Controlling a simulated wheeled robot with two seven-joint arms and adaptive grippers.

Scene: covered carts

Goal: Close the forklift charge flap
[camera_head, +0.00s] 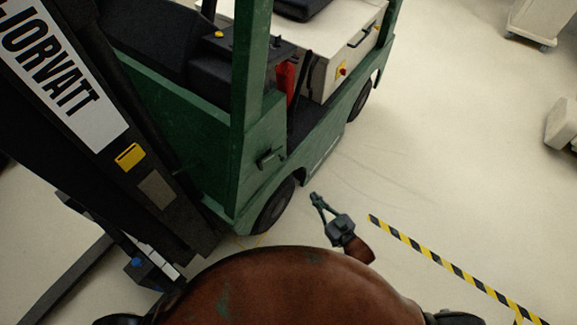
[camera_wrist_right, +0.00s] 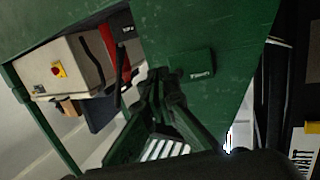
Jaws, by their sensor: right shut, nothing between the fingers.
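The green forklift (camera_head: 187,125) fills the upper left of the head view. A small dark-green charge flap (camera_head: 268,158) sits on its side panel above the front wheel. In the right wrist view the flap (camera_wrist_right: 196,66) shows as a small plate with a white label; I cannot tell how far it stands open. My right gripper (camera_head: 315,197) is shut and empty, right of and below the flap in the head view. In the right wrist view its fingertips (camera_wrist_right: 160,80) appear just left of the flap; contact cannot be told. My left gripper is not in view.
The forklift's dark mast (camera_head: 150,205) stands at the left, with a fork (camera_head: 65,280) near the floor. A front wheel (camera_head: 273,207) is below the flap. Yellow-black floor tape (camera_head: 440,262) runs at the right. Pale covered carts (camera_head: 541,20) stand far right; the floor between is clear.

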